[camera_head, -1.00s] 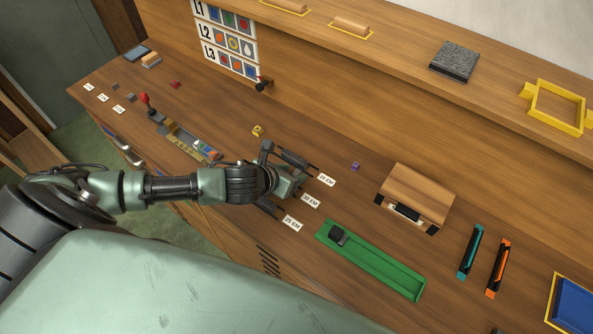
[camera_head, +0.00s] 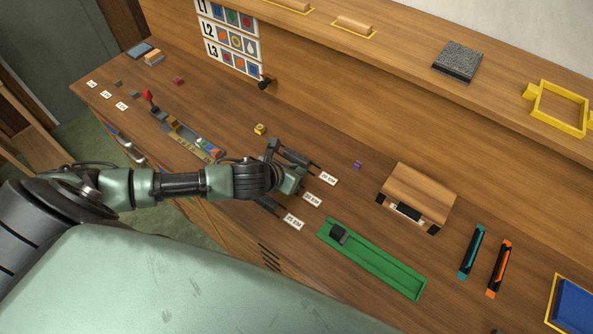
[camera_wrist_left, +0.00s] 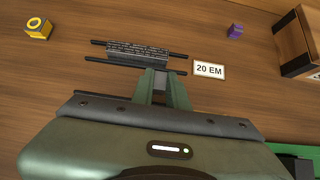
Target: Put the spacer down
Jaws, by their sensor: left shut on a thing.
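My left gripper (camera_head: 297,181) is low over the wooden bench, among the small white labels. The left wrist view shows its two green fingers (camera_wrist_left: 165,88) nearly together. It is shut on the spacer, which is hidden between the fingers. Just beyond the fingertips lies a dark grey textured block (camera_wrist_left: 138,51) between two thin black rods. It also shows beside the gripper in the head view (camera_head: 293,156). A white "20 EM" label (camera_wrist_left: 209,70) lies to its right. The bench under the hand is hidden. My right gripper is not in view.
A green tray (camera_head: 385,272) with a dark block (camera_head: 339,233) lies right of the hand. A wooden box (camera_head: 420,190) stands farther right. A yellow block (camera_head: 260,129) and a purple cube (camera_head: 357,165) sit behind. A composing tray (camera_head: 190,140) lies to the left.

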